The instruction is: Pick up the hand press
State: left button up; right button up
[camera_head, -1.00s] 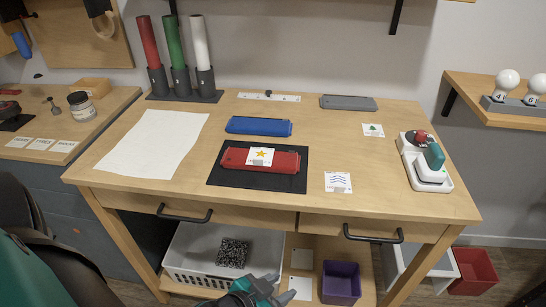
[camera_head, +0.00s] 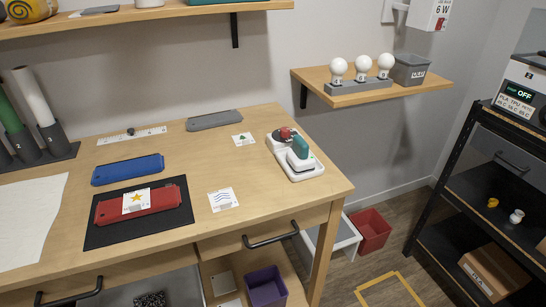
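The hand press (camera_head: 297,160) appears to be the white device with a teal handle and a red knob. It stands upright near the right end of the wooden table (camera_head: 180,165). Nothing covers it and nothing is touching it from above. Neither of my grippers shows in the head view.
A card with a green tree (camera_head: 244,139) lies left of the press, and a card with blue waves (camera_head: 223,200) lies nearer the front. Red (camera_head: 160,199) and blue (camera_head: 127,170) cases lie further left. A bulb shelf (camera_head: 430,84) hangs behind; a black rack (camera_head: 455,185) stands right.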

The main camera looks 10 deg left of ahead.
aim_at(299, 159)
jog(key=l+u, duration=0.1)
jog(key=u, duration=1.05)
jog(key=l+u, duration=0.45)
jog(key=k+l+u, duration=0.1)
jog(key=l+u, duration=0.25)
jog(key=u, duration=0.15)
jog(key=k+l+u, duration=0.2)
jog(key=l, duration=0.2)
jog(key=k+l+u, duration=0.2)
jog(key=l, duration=0.2)
jog(key=k+l, duration=0.5)
jog(key=l, duration=0.2)
jog(key=u, duration=0.05)
